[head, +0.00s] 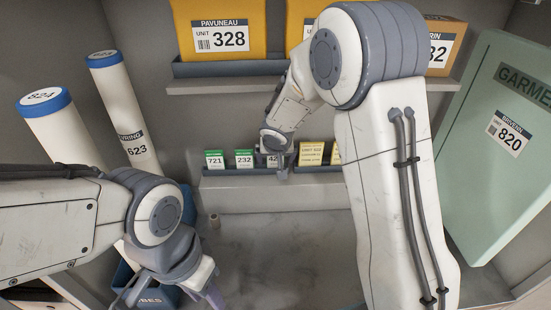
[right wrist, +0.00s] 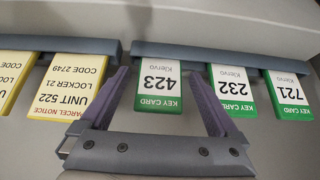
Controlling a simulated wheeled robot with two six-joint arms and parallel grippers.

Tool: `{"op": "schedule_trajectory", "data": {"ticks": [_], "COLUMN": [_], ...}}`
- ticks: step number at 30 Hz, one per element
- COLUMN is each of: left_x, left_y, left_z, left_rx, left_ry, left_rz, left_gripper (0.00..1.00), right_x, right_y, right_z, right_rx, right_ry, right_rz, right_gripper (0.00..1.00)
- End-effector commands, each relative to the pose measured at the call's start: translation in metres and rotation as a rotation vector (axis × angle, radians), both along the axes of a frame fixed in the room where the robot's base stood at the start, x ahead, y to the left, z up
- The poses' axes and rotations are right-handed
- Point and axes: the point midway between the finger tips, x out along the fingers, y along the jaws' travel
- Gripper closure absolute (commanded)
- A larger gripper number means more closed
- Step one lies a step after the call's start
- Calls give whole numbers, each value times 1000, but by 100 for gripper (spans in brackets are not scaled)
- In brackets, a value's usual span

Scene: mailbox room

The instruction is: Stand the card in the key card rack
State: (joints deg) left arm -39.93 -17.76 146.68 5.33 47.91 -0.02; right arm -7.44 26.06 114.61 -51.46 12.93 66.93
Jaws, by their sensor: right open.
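The white key card 423 with a green edge (right wrist: 159,84) stands in the key card rack (right wrist: 245,66), in line with cards 232 (right wrist: 229,88) and 721 (right wrist: 289,92). In the head view card 423 (head: 271,161) is partly covered by my right gripper (head: 279,168). My right gripper (right wrist: 156,76) is open, its purple fingers apart on either side of card 423, with gaps to the card. My left gripper (head: 170,292) is low at the left, its fingers apart and empty, partly cut off by the frame's lower edge.
Yellow parcel notices (right wrist: 77,92) stand in a holder beside the key card rack. A shelf above (head: 215,87) bears yellow parcels. Tall tubes (head: 122,105) stand at left, a blue bin (head: 150,298) is below, and a green garment box (head: 495,150) leans at right.

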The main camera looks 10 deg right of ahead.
Motion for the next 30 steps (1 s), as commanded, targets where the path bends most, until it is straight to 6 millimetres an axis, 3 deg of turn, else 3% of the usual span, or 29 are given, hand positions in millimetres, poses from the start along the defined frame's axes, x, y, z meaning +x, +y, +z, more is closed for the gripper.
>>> {"op": "schedule_trajectory", "data": {"ticks": [16,26,28,30], "left_x": [0,0,0,0], "left_y": [0,0,0,0], "left_z": [20,21,21,21], "left_rx": [0,0,0,0], "left_ry": [0,0,0,0], "left_rz": [0,0,0,0], "left_gripper": [60,60,60,60], "right_x": [-53,-66,-81,-112], "right_y": [11,15,25,45], "right_z": [88,102,102,101], "right_rx": [1,-1,-10,-27], "right_ry": [-4,4,30,87], "right_rz": [1,7,43,123], "right_gripper": [4,4,4,4]}}
